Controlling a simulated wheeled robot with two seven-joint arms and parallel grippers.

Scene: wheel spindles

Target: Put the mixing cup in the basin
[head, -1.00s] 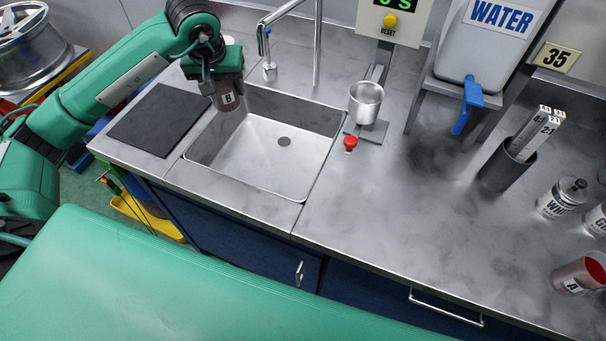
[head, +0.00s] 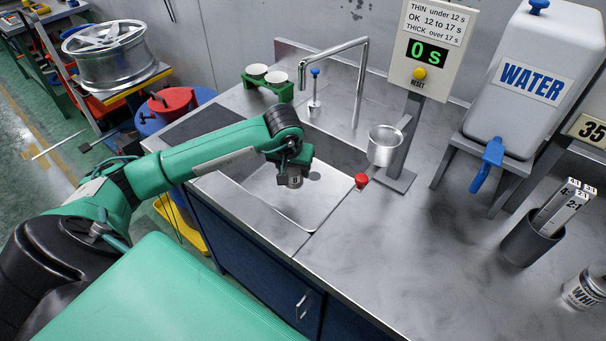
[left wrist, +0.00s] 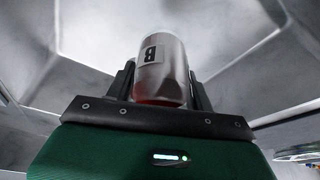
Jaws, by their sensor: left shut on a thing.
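The mixing cup is a small metal-grey cup with a white label marked B. It shows in the head view (head: 295,183) and in the left wrist view (left wrist: 165,78). My left gripper (head: 292,174) is shut on it, with one finger on each side of the cup in the left wrist view. The steel basin (head: 338,194) is sunk in the counter. The cup is over the middle of the basin, beside the drain. Basin walls surround it in the left wrist view. Whether its base touches the basin floor cannot be told. My right gripper is out of view.
A tall tap (head: 363,80) stands behind the basin. A metal viscosity cup (head: 385,147) on a timer stand and a red knob (head: 361,180) are at its right. A green holder (head: 267,88) with white cups stands behind.

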